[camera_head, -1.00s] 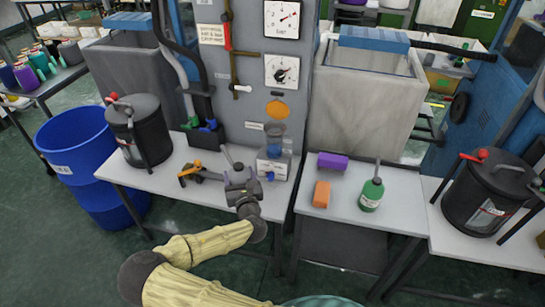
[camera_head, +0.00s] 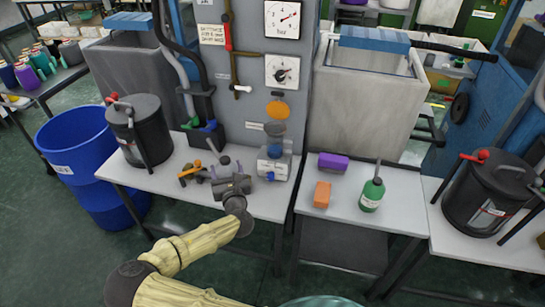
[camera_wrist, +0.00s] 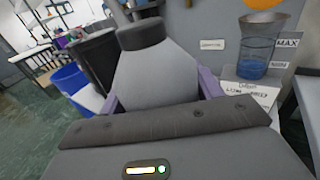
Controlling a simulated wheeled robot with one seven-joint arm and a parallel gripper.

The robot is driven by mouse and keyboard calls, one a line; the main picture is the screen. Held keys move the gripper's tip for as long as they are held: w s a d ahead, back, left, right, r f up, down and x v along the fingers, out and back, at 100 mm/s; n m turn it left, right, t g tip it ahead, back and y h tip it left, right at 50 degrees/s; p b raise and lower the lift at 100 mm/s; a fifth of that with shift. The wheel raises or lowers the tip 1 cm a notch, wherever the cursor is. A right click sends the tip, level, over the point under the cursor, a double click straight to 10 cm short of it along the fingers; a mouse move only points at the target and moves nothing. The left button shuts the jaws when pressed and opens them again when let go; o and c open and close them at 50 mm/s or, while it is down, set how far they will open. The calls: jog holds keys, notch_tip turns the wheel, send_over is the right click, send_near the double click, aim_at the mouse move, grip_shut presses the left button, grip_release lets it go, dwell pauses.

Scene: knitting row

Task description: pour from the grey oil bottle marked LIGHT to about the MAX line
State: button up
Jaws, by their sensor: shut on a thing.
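My gripper (camera_head: 226,182) is shut on a grey bottle (camera_wrist: 158,78) with a dark top. The wrist view shows the bottle between the purple fingers, its top pointing up and away. Its marking is not visible from here. To its right stands a clear vessel (camera_wrist: 260,45) with blue liquid in its lower part, near the MIN label (camera_wrist: 279,65). The MAX label (camera_wrist: 288,42) sits higher. In the head view the vessel (camera_head: 276,148) stands behind and right of my gripper, apart from it. A card (camera_wrist: 248,100) below it carries writing that seems to include LIGHT.
An orange-handled tool (camera_head: 189,172) lies left of my gripper. A black canister (camera_head: 138,130) and a blue barrel (camera_head: 85,165) stand further left.

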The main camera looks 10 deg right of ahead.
jog(key=s+d+h, duration=0.1)
jog(key=s+d, duration=0.1)
jog(key=d, duration=1)
jog(key=s+d+r+m+h, duration=0.1)
jog(key=s+d, duration=0.1)
jog(key=d, duration=1.1)
jog(key=shift+s+d+r, duration=0.15)
jog(key=shift+s+r, duration=0.05)
jog(key=shift+r, duration=0.05)
